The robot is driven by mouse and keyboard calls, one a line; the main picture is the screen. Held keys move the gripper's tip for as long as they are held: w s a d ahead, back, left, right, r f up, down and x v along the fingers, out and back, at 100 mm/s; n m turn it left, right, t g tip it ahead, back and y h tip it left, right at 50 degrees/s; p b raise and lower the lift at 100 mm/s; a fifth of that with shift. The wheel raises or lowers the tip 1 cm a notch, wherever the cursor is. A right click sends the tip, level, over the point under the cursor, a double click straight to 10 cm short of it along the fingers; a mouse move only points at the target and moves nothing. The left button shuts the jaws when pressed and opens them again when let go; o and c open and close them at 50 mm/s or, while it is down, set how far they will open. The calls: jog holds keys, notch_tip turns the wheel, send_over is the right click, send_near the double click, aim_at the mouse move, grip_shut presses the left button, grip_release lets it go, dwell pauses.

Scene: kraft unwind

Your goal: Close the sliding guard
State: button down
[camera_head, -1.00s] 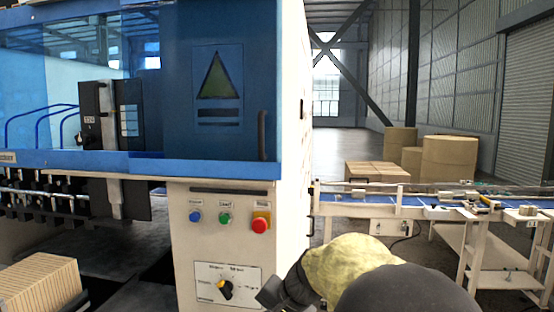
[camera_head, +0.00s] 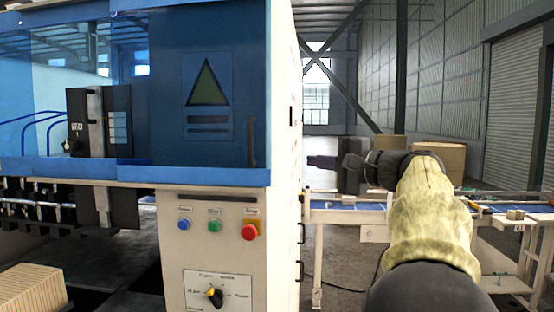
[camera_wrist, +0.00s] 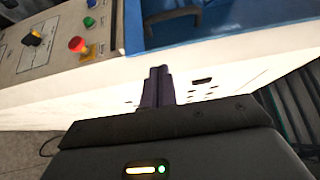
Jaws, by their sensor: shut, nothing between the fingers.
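The sliding guard (camera_head: 165,60) is a blue panel with a clear window at left and a green triangle sign at right. A dark vertical handle (camera_head: 252,143) is at its right end, and a dark handle on blue also shows at the top of the wrist view (camera_wrist: 172,16). My gripper (camera_head: 312,161) is right of the machine's corner, at about the handle's height, apart from the handle. In the wrist view its fingers (camera_wrist: 158,75) are together and empty, pointing toward the white side of the machine.
Below the guard is a white control panel with blue, green and red buttons (camera_head: 249,232) and a rotary knob (camera_head: 215,297). A blue conveyor (camera_head: 345,205) stands behind my arm at right. Striped stock (camera_head: 32,290) lies at lower left.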

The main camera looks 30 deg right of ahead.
jog(key=p, duration=0.5)
send_near(266, 157)
jog(key=w+a+r, duration=0.1)
jog(key=w+a, duration=0.1)
jog(key=w, duration=0.1)
jog(key=a+p, duration=0.1)
jog(key=w+a+p, duration=0.1)
jog(key=a, duration=0.1)
jog(key=shift+w+a+f, duration=0.1)
jog(key=shift+w+a, duration=0.05)
jog(key=shift+a, duration=0.35)
jog(key=shift+w+f, duration=0.15)
jog(key=shift+d, duration=0.1)
